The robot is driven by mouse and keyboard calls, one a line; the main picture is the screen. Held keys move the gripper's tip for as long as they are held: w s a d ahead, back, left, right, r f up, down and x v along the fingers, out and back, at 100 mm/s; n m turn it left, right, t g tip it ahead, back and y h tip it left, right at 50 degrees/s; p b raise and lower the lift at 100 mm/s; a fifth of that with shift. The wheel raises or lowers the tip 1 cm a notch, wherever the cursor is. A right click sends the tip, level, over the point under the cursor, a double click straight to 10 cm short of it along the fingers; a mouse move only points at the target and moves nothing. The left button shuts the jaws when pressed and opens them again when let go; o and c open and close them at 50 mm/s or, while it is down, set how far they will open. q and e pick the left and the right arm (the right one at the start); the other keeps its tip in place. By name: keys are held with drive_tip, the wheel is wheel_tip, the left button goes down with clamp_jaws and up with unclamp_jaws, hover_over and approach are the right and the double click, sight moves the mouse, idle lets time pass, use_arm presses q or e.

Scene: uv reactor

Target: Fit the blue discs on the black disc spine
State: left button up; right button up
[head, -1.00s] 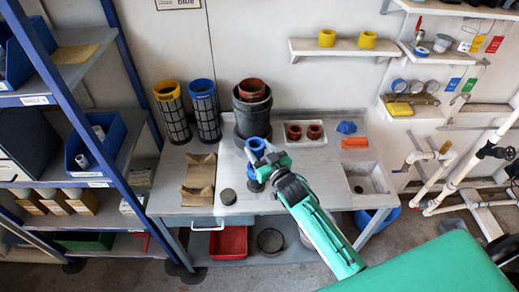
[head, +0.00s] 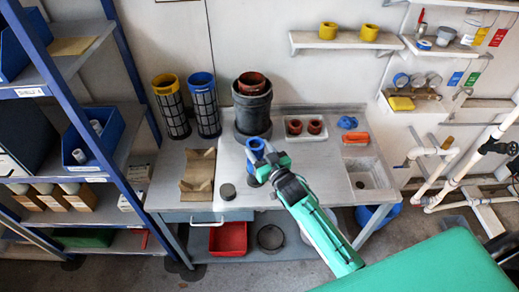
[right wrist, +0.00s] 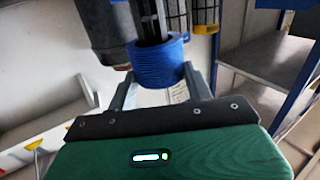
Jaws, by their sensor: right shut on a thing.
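My right gripper (head: 258,158) is shut on a blue disc (head: 255,148) above the workbench, in front of the large dark grey pot. In the right wrist view the blue disc (right wrist: 158,64) sits between both fingertips, and a dark ribbed post (right wrist: 149,22) meets it. I cannot tell for certain whether the post passes through the disc. In the head view another blue piece (head: 252,180) shows just below the gripper, partly hidden by it. The black disc spine is mostly hidden there. My left gripper is out of view.
Yellow-rimmed (head: 171,106) and blue-rimmed (head: 204,104) mesh canisters stand behind. The dark grey pot (head: 252,112) is close behind. A white tray (head: 305,137) and sink (head: 368,176) are right.

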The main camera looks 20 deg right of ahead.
drive_tip(key=shift+f+b, duration=1.2)
drive_tip(key=shift+f, duration=0.65)
drive_tip(key=shift+f, duration=0.1)
drive_tip(key=o, duration=1.1)
drive_tip(key=shift+c, duration=0.2)
drive_tip(key=shift+s, duration=0.1)
drive_tip(key=b+v, duration=0.3)
drive_tip(key=v, duration=1)
drive_tip(key=shift+s, duration=0.35)
